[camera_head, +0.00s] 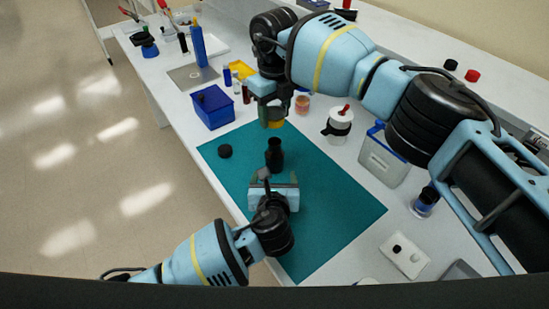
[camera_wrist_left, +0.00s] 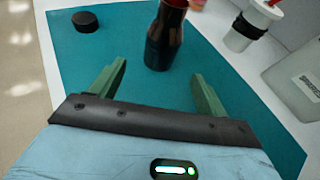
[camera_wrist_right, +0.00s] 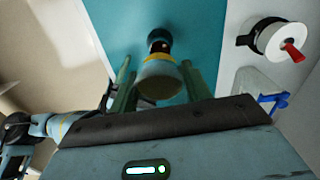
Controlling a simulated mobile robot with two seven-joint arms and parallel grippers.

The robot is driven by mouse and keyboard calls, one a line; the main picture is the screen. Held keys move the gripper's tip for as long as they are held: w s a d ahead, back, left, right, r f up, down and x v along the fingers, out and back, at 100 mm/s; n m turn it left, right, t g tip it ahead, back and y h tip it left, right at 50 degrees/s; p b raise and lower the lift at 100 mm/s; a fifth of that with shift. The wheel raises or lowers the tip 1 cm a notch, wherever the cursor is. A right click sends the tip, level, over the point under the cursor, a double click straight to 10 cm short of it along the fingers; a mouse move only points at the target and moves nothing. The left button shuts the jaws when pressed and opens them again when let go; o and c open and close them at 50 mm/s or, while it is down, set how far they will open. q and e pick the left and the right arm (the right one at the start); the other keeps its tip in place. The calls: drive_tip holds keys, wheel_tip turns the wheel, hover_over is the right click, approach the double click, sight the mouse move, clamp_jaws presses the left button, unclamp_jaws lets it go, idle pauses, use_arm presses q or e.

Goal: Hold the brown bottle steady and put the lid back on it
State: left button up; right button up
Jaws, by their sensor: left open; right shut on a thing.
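The brown bottle (camera_head: 274,157) stands upright and uncapped on the teal mat; it also shows in the left wrist view (camera_wrist_left: 165,42) and, partly covered, in the right wrist view (camera_wrist_right: 158,38). A round black lid (camera_head: 225,151) lies flat on the mat to its left, also in the left wrist view (camera_wrist_left: 85,21). My left gripper (camera_head: 277,178) is open and empty, its fingers pointing at the bottle from the near side, just short of it. My right gripper (camera_head: 273,112) is shut on a small yellow-banded container (camera_wrist_right: 158,80), held above and beyond the bottle.
A blue bin (camera_head: 212,107) stands beyond the mat (camera_head: 330,205). A small amber jar (camera_head: 302,104) stands behind. The mat's right part is clear.

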sight(275, 127)
use_arm(q)
drive_tip(key=x, duration=0.9)
drive_tip(key=c, duration=1.5)
use_arm(e)
drive_tip(key=shift+f, duration=2.5)
drive_tip(key=shift+f, duration=0.1)
drive_tip(key=shift+f, duration=0.8)
drive_tip(key=shift+f, duration=0.6)
